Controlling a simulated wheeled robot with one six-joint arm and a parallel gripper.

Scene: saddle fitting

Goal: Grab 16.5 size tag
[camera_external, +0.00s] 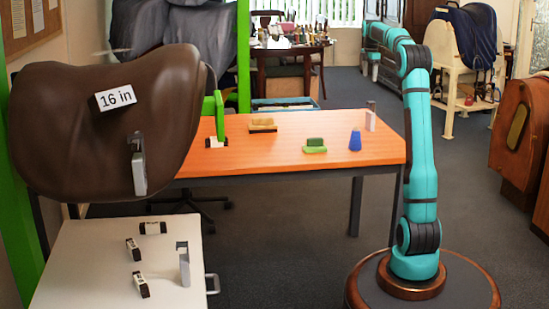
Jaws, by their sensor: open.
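Three small black-and-white tags lie on the white table at the lower left: one at the back (153,228), one in the middle (133,249) and one at the front (141,284). Their print is too small to read, so I cannot tell which is 16.5. A brown saddle (60,130) above that table bears a white "16 in" label (115,98). My gripper (371,77) is small in this view, at the end of my raised, folded arm. It is open, far from the tags, with no object visible in it.
A grey metal bracket (184,263) stands on the white table (90,240), and another (138,165) is on the saddle. The orange table (270,140) holds a green block (315,146), a blue object (355,140) and a brown block (262,125). Green posts stand at left.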

